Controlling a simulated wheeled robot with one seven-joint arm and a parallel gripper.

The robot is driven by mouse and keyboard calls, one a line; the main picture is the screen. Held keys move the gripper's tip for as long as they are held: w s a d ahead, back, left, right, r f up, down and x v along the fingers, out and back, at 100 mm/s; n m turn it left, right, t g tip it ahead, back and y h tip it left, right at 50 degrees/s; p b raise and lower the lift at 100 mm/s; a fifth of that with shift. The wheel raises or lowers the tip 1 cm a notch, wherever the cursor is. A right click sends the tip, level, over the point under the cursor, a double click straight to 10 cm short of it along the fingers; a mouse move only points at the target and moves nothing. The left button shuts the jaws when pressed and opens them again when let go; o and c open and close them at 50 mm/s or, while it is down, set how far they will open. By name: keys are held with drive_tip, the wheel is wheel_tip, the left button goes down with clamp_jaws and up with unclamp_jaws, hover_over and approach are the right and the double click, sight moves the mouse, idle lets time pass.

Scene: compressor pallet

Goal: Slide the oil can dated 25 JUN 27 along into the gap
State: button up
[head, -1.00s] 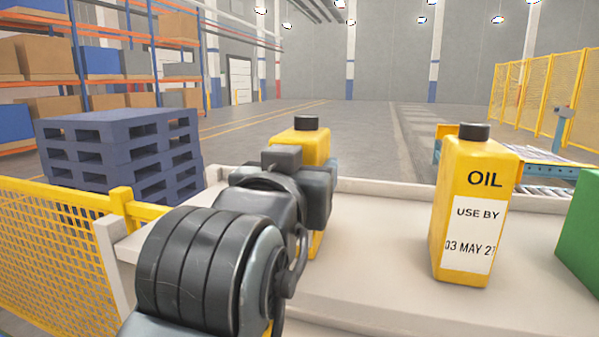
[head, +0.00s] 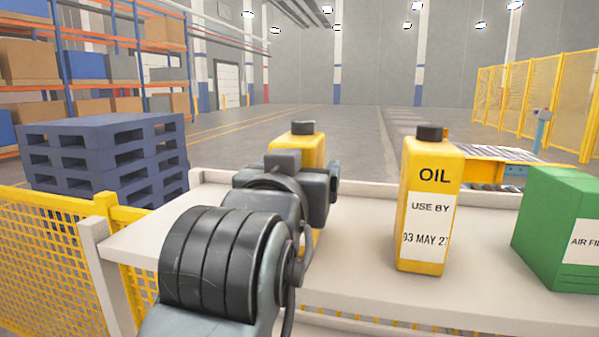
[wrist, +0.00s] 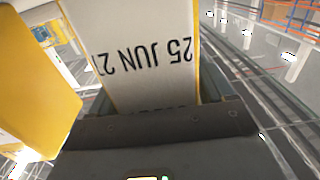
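The oil can dated 25 JUN 27 (head: 308,150) is yellow with a black cap and stands upright on the pale deck, mostly hidden behind my gripper (head: 310,185). In the wrist view its white label (wrist: 140,50) reads upside down, the last digit cut off. My gripper also shows in the wrist view (wrist: 155,105), with a finger along each side of the can, apparently closed on it. A second oil can (head: 428,200), labelled 03 MAY 27, stands upright to the right, with a clear space between the two.
A green air filter box (head: 560,225) stands right of the second can, with bare deck (head: 480,250) between. A low pale rim (head: 375,187) runs along the back. Yellow mesh fence (head: 50,240) is at left, a blue pallet stack (head: 105,155) behind it.

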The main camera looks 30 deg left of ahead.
drive_tip(key=shift+o, duration=1)
drive_tip(key=b+v, duration=0.2)
drive_tip(key=v, duration=0.5)
drive_tip(key=shift+s, duration=0.4)
drive_tip(key=shift+d, duration=0.1)
